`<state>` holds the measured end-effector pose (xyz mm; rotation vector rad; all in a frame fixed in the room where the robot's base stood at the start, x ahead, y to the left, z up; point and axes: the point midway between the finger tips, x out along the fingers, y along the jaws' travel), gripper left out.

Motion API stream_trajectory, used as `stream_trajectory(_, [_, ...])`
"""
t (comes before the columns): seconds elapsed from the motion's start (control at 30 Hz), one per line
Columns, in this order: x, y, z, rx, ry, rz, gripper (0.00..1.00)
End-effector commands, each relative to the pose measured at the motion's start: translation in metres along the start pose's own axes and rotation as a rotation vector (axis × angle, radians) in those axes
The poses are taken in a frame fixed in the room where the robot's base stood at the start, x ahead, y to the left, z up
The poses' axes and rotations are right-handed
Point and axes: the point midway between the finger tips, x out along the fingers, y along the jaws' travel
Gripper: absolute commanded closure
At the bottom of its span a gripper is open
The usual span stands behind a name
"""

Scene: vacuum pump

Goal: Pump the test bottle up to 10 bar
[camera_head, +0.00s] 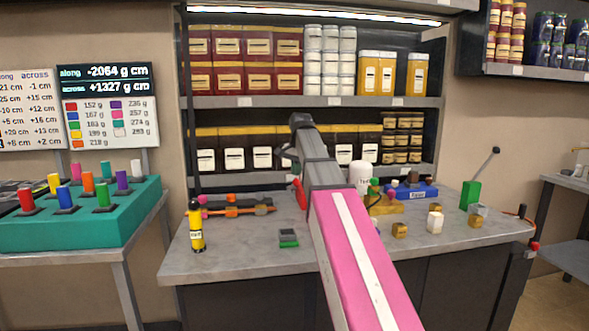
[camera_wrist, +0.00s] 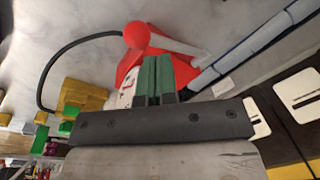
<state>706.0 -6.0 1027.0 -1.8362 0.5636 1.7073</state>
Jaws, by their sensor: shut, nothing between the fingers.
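In the wrist view my gripper (camera_wrist: 156,65) is shut, its two green fingers together with nothing between them. Its fingertips overlap a red body (camera_wrist: 128,72) with a round red knob (camera_wrist: 137,35) and a pale rod (camera_wrist: 178,44), which look like the pump. I cannot tell whether they touch. A white dial (camera_wrist: 126,97) with a red mark is partly hidden by the fingers; its reading is unclear. A black hose (camera_wrist: 62,56) curves left to a yellow block (camera_wrist: 85,95). In the head view a red part (camera_head: 300,193) shows beside my arm. I cannot tell which item is the test bottle.
A yellow cylinder (camera_head: 196,228) stands at the bench's left front. A white container (camera_head: 361,174), small blocks (camera_head: 435,221) and a green lever box (camera_head: 470,195) are right of my arm. Shelves (camera_head: 310,102) of jars close off the back.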

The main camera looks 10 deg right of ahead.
Motion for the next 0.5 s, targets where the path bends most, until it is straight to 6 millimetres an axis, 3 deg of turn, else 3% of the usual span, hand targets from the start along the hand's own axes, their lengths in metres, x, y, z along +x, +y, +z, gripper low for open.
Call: stream_trajectory(0.5, [0.0038, 0.0029, 0.0029, 0.000, 0.000, 0.000, 1.00])
